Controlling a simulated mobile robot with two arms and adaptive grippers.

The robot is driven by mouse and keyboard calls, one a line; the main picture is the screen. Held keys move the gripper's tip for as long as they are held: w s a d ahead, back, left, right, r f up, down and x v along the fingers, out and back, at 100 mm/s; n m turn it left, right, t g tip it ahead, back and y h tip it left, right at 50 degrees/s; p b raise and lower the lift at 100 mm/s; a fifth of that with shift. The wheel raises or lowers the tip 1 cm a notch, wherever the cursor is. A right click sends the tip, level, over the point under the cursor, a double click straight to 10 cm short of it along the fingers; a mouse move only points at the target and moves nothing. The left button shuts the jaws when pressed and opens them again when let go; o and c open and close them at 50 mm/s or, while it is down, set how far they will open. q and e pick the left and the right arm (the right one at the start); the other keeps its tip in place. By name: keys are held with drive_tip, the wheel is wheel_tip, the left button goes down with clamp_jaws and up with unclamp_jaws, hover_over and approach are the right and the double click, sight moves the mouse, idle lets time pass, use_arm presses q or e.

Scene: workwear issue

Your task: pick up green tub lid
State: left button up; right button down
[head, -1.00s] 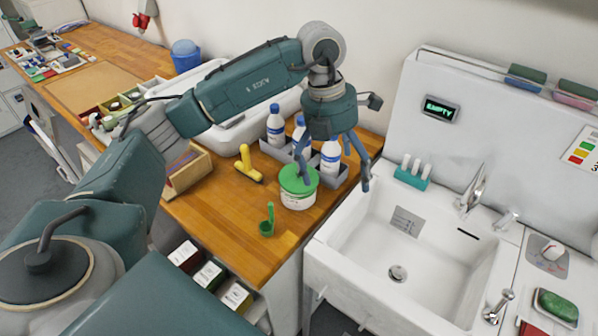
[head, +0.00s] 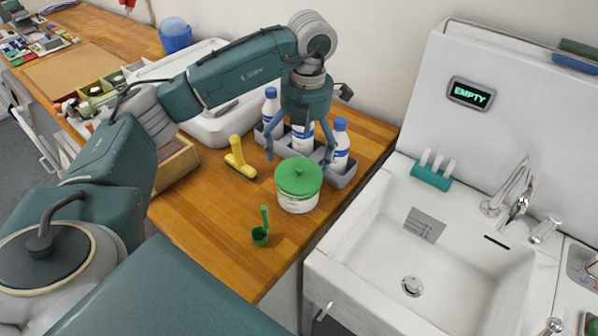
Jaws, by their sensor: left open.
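My left gripper (head: 299,160) is open and empty. Its fingers point down just above and behind the lid in the picture, one to each side, apart from it as far as I can tell. My right gripper is not in view.
A grey caddy (head: 343,179) with white blue-capped bottles (head: 340,146) stands right behind the tub. A white sink (head: 405,245) is to the right.

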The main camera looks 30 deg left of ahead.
sight(301, 167)
use_arm(q)
drive_tip(key=shift+s+f, duration=0.15)
drive_tip(key=shift+f, duration=0.55)
drive_tip(key=shift+f+p, duration=0.3)
drive_tip(key=shift+p, duration=0.15)
drive_tip(key=f+p, duration=0.1)
drive_tip(key=f, duration=0.1)
drive_tip(key=f+p, duration=0.1)
drive_tip(key=shift+w+f, duration=0.2)
drive_tip(key=shift+f, duration=0.15)
drive_tip(key=shift+a+f, duration=0.1)
drive_tip(key=shift+f, duration=0.45)
drive_tip(key=c, duration=0.9)
drive_tip(key=shift+c, duration=0.4)
